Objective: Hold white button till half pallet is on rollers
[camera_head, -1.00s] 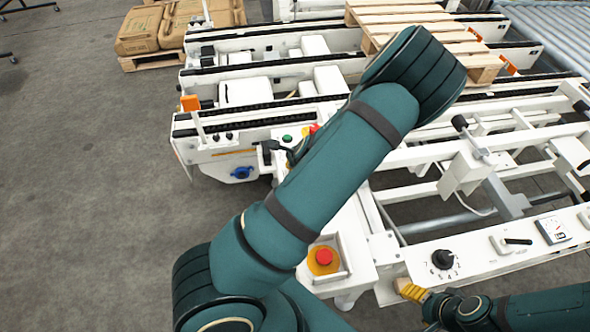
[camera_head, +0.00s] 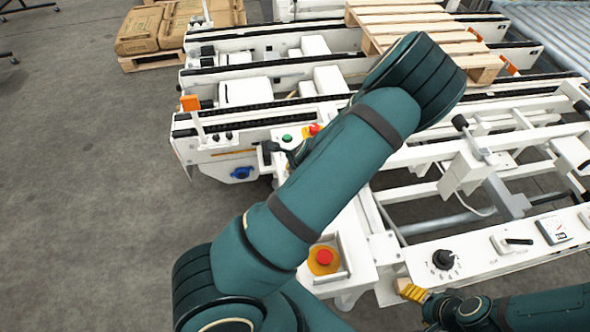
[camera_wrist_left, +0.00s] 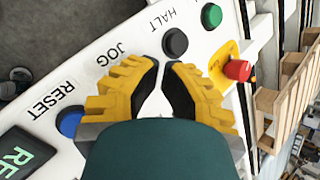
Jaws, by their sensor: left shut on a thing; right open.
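The light wooden pallet (camera_head: 395,10) lies on the white chain conveyor (camera_head: 232,118), close to the grey rollers (camera_head: 560,45) at the upper right of the head view. In the left wrist view, my left gripper (camera_wrist_left: 161,68) has its yellow, black-padded fingers over the button panel (camera_wrist_left: 88,75), between the labels JOG and HALT. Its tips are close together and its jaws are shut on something. The fingers cover the spot below JOG; no white button can be made out. In the head view my left arm hides that gripper. My right gripper (camera_head: 412,292) is open at the lower right.
The panel has a black button (camera_wrist_left: 175,42), green button (camera_wrist_left: 211,15), blue button (camera_wrist_left: 70,122) and red emergency stop (camera_wrist_left: 238,70). Another red stop (camera_head: 323,257) and a black knob (camera_head: 443,259) are nearer me. Brown sacks (camera_head: 140,30) stand at the upper left.

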